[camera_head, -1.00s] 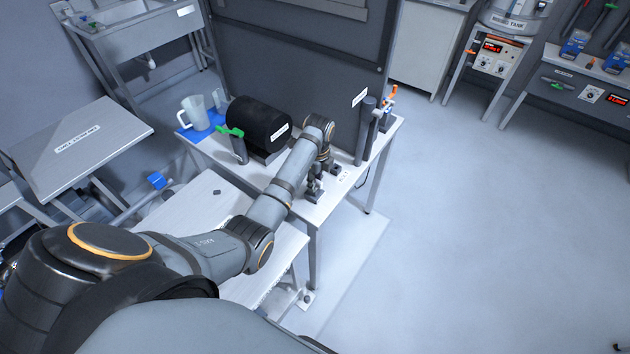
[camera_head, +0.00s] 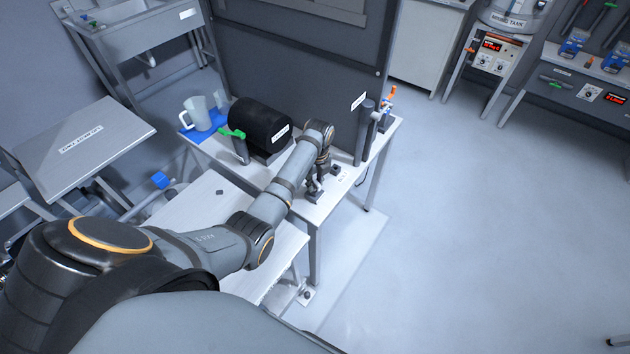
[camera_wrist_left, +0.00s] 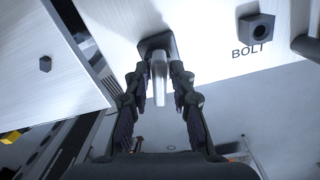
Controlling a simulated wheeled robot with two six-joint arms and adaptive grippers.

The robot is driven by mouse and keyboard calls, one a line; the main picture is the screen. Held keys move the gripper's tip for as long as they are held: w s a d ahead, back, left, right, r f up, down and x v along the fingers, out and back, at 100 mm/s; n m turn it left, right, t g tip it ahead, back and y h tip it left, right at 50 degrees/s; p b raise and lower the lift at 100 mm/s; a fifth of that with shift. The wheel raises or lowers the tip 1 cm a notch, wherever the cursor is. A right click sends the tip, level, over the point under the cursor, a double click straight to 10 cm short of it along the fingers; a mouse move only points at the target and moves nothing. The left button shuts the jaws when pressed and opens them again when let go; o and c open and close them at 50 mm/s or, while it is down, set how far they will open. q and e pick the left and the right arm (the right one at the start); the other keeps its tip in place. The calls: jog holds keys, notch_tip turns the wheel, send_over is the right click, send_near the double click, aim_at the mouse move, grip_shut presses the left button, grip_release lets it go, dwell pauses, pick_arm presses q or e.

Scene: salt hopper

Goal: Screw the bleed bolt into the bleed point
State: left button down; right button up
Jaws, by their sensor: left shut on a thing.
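My left gripper (camera_head: 314,184) is low over the front of the rear table. In the left wrist view its two fingers (camera_wrist_left: 159,82) are shut on an upright grey metal post (camera_wrist_left: 159,75) that meets a dark square block (camera_wrist_left: 158,46). I cannot tell whether this post is the bleed bolt. A dark hexagonal piece (camera_wrist_left: 257,29) stands beside the printed word BOLT, apart from the fingers. Another small dark hexagonal piece (camera_wrist_left: 45,64) lies on the nearer table, also in the head view (camera_head: 219,192). I cannot make out the bleed point. My right gripper is not in view.
A black labelled cylinder (camera_head: 259,125), a green-handled valve (camera_head: 232,133) and a clear jug (camera_head: 196,112) on a blue mat stand left of the gripper. Dark upright posts (camera_head: 365,130) and an orange-handled part (camera_head: 392,95) stand right. The floor (camera_head: 480,220) to the right is clear.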

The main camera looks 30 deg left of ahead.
aim_at(316, 181)
pick_arm(q)
jog(key=shift+r+m+p, duration=0.15)
jog(key=shift+m+p, duration=0.45)
jog(key=shift+p, duration=0.05)
jog(key=shift+m, duration=0.5)
jog(key=shift+f, duration=0.2)
jog(key=c, duration=1.1)
grip_release()
jog(key=shift+o, duration=0.2)
jog(key=shift+r, duration=0.1)
notch_tip(316, 181, up, 12)
jog(key=shift+d, duration=0.25)
